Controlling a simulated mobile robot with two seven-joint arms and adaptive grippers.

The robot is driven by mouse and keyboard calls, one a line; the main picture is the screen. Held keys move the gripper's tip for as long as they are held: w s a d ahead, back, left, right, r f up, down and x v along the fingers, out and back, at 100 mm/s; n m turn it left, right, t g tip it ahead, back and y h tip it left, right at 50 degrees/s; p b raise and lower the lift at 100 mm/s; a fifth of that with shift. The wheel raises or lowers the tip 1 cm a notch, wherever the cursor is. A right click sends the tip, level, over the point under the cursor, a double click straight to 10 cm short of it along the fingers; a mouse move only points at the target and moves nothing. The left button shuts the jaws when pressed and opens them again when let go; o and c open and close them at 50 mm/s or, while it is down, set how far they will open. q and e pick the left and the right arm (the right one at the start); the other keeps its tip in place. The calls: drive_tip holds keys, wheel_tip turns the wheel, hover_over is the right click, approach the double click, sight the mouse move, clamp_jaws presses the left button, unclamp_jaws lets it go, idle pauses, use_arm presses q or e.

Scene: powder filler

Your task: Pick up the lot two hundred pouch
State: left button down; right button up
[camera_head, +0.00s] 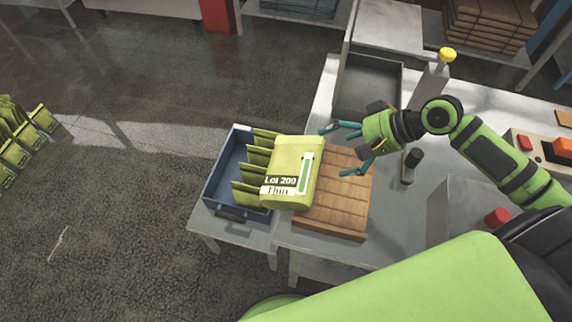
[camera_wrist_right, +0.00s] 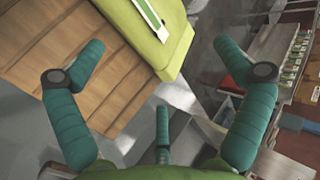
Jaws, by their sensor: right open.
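The lot two hundred pouch (camera_head: 292,170) is a large yellow-green pouch with a "Lot 200" label. It rests at the left part of a wooden slatted board (camera_head: 341,205), beside the blue bin. My right gripper (camera_head: 343,150) is open and empty, to the right of the pouch and over the board, with its teal fingers pointing left toward it. In the right wrist view the pouch (camera_wrist_right: 160,40) shows beyond the open fingers, at the top, apart from them. My left gripper is not in view.
A blue bin (camera_head: 210,182) with several green pouches stands left of the board. More pouches (camera_head: 22,140) show at far left.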

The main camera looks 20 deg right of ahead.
sight(317, 167)
drive_tip(key=f, duration=0.1)
drive_tip(key=f+b, duration=0.1)
drive_tip(key=s+f+b, duration=0.1)
drive_tip(key=shift+s+a+f, duration=0.1)
drive_tip(key=shift+a+f, duration=0.1)
drive_tip(key=shift+a, duration=0.05)
drive_tip(key=p+x, duration=0.2)
drive_tip(key=x, duration=0.2)
drive_tip(key=shift+s+a, duration=0.1)
drive_tip(key=shift+a, duration=0.05)
drive_tip(key=shift+x, duration=1.1)
drive_tip(key=shift+f, duration=0.35)
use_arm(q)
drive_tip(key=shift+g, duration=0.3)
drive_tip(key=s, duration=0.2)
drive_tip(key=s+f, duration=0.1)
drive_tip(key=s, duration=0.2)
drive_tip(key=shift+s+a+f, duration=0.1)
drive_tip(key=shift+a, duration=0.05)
use_arm(e)
drive_tip(key=c, duration=1.3)
